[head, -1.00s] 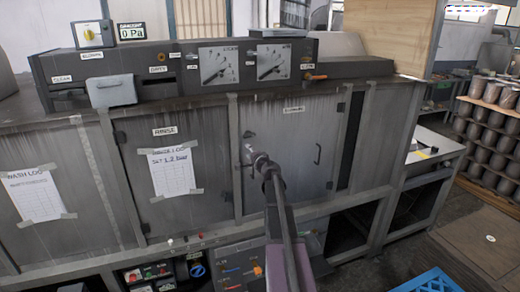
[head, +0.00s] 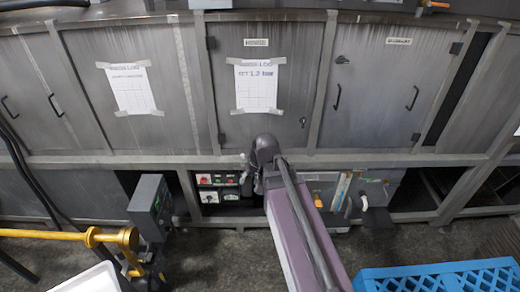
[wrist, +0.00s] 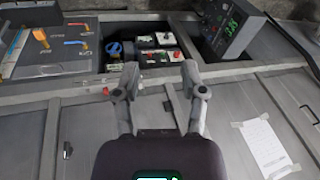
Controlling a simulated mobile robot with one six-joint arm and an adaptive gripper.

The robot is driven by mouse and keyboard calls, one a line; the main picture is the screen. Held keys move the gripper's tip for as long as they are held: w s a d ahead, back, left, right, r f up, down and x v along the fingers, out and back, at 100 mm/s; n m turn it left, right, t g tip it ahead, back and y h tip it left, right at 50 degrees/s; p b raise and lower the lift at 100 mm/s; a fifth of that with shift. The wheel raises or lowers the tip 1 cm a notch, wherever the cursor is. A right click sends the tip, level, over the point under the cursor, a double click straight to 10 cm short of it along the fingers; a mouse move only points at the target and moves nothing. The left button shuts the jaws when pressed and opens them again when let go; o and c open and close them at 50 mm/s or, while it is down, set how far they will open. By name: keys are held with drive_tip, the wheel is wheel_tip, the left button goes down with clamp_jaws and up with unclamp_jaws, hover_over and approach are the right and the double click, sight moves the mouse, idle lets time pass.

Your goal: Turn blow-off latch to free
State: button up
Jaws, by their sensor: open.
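The latch cannot be made out in the wrist view.
A red-and-green button box (head: 217,187) and a valve panel (head: 340,190) sit in the lower openings. A grey display box (head: 150,207) and yellow pipe (head: 65,235) stand at lower left. A blue crate (head: 440,277) is at lower right.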

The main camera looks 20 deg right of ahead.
drive_tip(key=s+a+f+n+g+h, duration=0.1)
drive_tip(key=s+f+g+h, duration=0.1)
drive_tip(key=s, duration=0.5)
drive_tip(key=shift+s+a+g+h+b, duration=0.2)
drive_tip(key=shift+g+h+b, duration=0.1)
drive_tip(key=shift+b, duration=0.1)
drive_tip(key=shift+d, duration=0.1)
